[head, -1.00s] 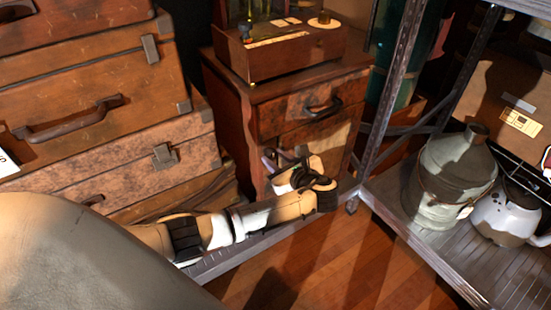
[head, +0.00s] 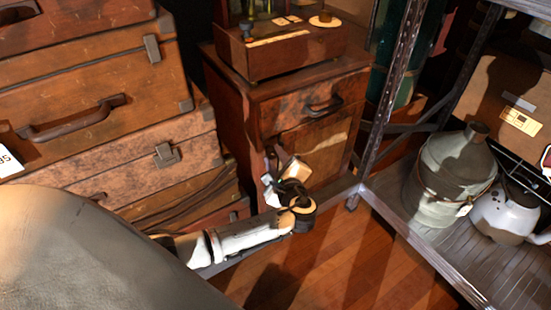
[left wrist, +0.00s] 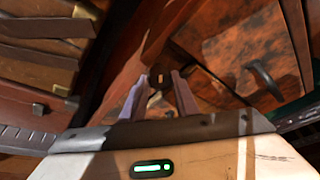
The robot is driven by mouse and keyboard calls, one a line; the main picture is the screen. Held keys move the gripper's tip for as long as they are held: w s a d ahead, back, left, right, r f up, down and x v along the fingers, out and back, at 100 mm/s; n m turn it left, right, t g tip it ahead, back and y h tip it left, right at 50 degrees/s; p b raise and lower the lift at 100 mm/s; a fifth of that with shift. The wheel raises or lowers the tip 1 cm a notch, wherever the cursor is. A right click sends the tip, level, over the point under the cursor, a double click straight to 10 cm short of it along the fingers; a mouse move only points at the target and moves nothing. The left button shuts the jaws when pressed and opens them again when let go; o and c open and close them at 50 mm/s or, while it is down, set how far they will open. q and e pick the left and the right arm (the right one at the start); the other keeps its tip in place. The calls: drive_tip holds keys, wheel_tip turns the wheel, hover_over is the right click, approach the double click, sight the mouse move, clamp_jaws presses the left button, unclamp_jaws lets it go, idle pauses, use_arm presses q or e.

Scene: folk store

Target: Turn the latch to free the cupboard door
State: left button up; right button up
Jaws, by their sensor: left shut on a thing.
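The wooden cupboard (head: 253,110) stands in the middle of the head view, with a drawer above and a door (head: 325,140) below. The door panel also shows in the left wrist view (left wrist: 209,92). My left gripper (head: 270,178) is at the left edge of the cupboard front, partly hidden by my own wrist. In the left wrist view, its two pale fingers (left wrist: 160,88) are on either side of a small dark latch (left wrist: 156,75) at the door's edge. They are closed on it, though the contact is hard to see. My right gripper is not in view.
A wooden box (head: 290,55) sits on top of the cupboard. Stacked suitcases (head: 90,70) fill the left side. A metal shelf (head: 420,225) with a can (head: 450,170) and a white kettle (head: 505,218) stands at the right. The floor (head: 350,255) in front is bare.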

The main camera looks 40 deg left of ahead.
use_arm(q)
drive_tip(key=f+n+t+b, duration=0.1)
drive_tip(key=n+b, duration=0.1)
drive_tip(key=shift+b, duration=0.35)
drive_tip(key=shift+n+t+b, duration=0.4)
drive_tip(key=shift+n+b, duration=0.4)
drive_tip(key=shift+b, duration=0.35)
drive_tip(key=n+y+b, duration=0.1)
drive_tip(key=n+b, duration=0.1)
drive_tip(key=b, duration=0.2)
drive_tip(key=shift+f+t, duration=0.15)
drive_tip(key=shift+t, duration=0.25)
drive_tip(key=shift+n+b, duration=0.5)
drive_tip(key=shift+b, duration=0.25)
drive_tip(key=shift+n+t+y+b, duration=0.35)
drive_tip(key=shift+n+b, duration=0.25)
drive_tip(key=shift+b, duration=0.35)
drive_tip(key=shift+r+n+b, duration=0.2)
drive_tip(key=shift+n+b, duration=0.2)
drive_tip(key=shift+b, duration=0.25)
drive_tip(key=shift+r+n+b, duration=0.15)
drive_tip(key=shift+n+b, duration=0.15)
drive_tip(key=shift+b, duration=0.1)
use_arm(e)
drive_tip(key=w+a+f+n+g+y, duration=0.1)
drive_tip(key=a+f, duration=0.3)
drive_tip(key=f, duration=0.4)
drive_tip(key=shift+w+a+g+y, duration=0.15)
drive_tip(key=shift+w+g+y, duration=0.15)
